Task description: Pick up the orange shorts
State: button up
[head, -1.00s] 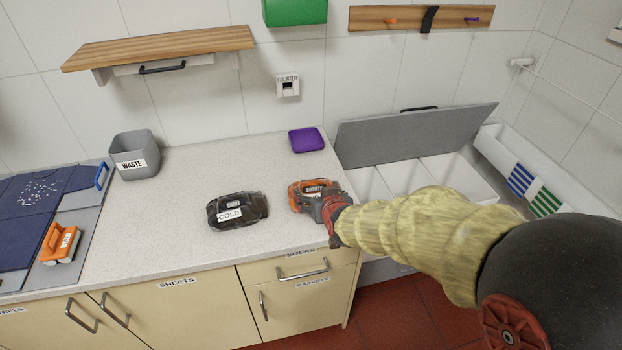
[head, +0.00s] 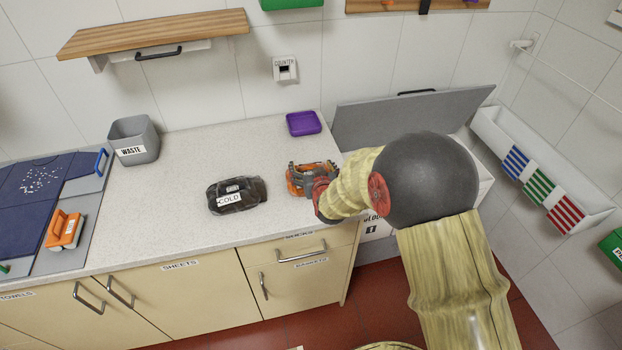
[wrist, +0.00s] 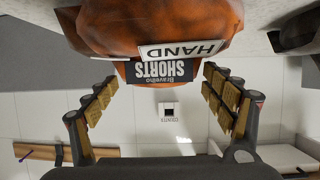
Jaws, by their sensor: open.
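The orange shorts are a rounded orange bundle (head: 297,186) on the light countertop, right of the black bundle. In the wrist view the orange shorts (wrist: 150,25) fill the top middle, with labels reading "SHORTS" and "HAND" upside down. My gripper (head: 312,182) is at the orange bundle, reaching in from the right and partly hiding it. In the wrist view my gripper (wrist: 160,100) is open, its two padded fingers apart to the left and right below the bundle. Whether the fingers touch it is not clear.
A black bundle labelled "COLD" (head: 237,196) lies just left of the shorts. A purple tray (head: 303,123) sits behind. A grey waste bin (head: 133,141) stands at the back left. A grey raised lid (head: 400,115) is at the right. Counter between bin and black bundle is clear.

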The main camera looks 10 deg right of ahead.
jog(key=shift+w, duration=0.3)
jog(key=shift+c, duration=0.7)
jog(key=c, duration=1.6)
jog(key=shift+c, duration=0.6)
